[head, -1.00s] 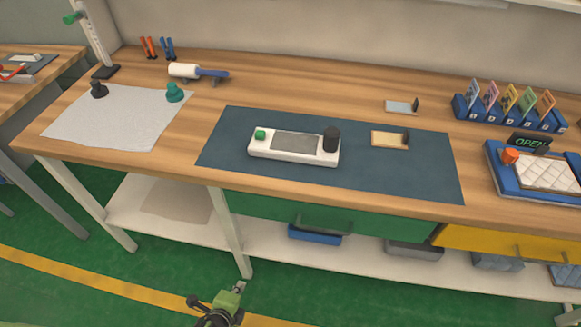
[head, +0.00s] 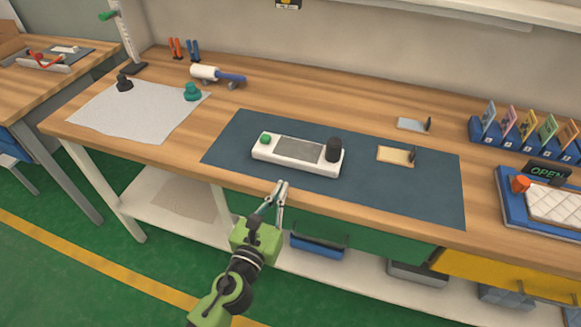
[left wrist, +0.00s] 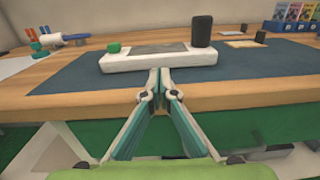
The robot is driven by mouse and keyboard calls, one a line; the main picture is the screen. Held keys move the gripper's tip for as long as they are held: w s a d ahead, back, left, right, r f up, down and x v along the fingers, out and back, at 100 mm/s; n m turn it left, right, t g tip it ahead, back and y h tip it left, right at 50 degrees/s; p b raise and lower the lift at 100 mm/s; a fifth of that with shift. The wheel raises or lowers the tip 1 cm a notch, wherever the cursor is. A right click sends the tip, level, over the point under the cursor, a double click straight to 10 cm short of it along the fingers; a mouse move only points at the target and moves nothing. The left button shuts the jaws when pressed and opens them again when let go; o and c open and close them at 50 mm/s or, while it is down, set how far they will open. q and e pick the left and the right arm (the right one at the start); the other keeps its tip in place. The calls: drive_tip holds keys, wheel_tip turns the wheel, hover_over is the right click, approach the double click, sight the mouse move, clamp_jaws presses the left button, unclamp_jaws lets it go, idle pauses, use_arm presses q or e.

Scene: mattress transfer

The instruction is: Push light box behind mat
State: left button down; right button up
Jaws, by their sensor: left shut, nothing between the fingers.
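The light box (head: 297,157) is a white box with a grey panel, a green button on its left and a black cylinder on its right. It lies on the dark blue mat (head: 230,141), left of the mat's middle. My left gripper (head: 283,184) is shut and empty at the table's front edge, just in front of the light box and apart from it in the head view. In the left wrist view the light box (left wrist: 145,61) stands just beyond the closed fingertips (left wrist: 159,72). My right gripper is not in view.
A small tan plate (head: 396,155) with a dark upright piece is on the mat's right. A grey plate (head: 411,124) lies behind the mat. A card rack (head: 490,131) stands at the back right, and a white roller (head: 205,73) at the back left.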

sight(294, 162)
use_arm(q)
drive_tip(key=x, duration=0.7)
drive_tip(key=shift+w+d, duration=0.1)
drive_tip(key=shift+w, duration=0.15)
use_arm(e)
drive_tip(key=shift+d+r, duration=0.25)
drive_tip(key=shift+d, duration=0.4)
use_arm(q)
drive_tip(key=shift+x, duration=1.8)
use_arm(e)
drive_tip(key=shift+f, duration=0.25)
use_arm(q)
drive_tip(key=shift+s, duration=0.1)
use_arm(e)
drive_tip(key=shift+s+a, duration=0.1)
